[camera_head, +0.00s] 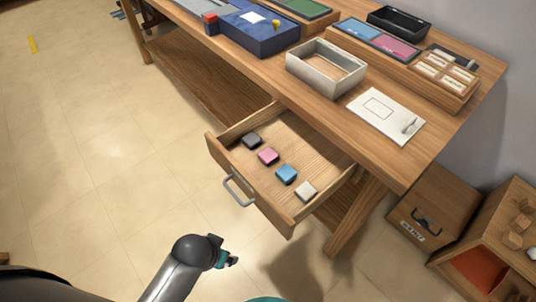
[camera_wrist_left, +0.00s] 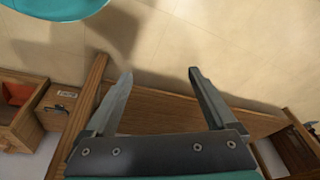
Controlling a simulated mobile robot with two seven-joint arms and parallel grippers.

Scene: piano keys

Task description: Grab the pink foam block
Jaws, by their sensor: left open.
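The pink foam block (camera_head: 268,157) lies in the open wooden drawer (camera_head: 318,139), between a dark grey block (camera_head: 252,140) and a blue block (camera_head: 286,174). A white block (camera_head: 306,191) lies at the drawer's right end. My left gripper (camera_head: 231,260) is in front of and below the drawer in the head view, apart from the blocks. In the left wrist view, its two fingers (camera_wrist_left: 160,76) are spread with nothing between them. No block shows in that view. My right gripper is not in view.
The drawer's front carries a metal handle (camera_head: 238,190). Above it, the wooden table (camera_head: 335,106) holds a grey open box (camera_head: 325,67), a white card (camera_head: 387,115) and several trays. Wooden crates (camera_head: 430,209) stand at the right. The tiled floor (camera_head: 100,150) at left is mostly clear.

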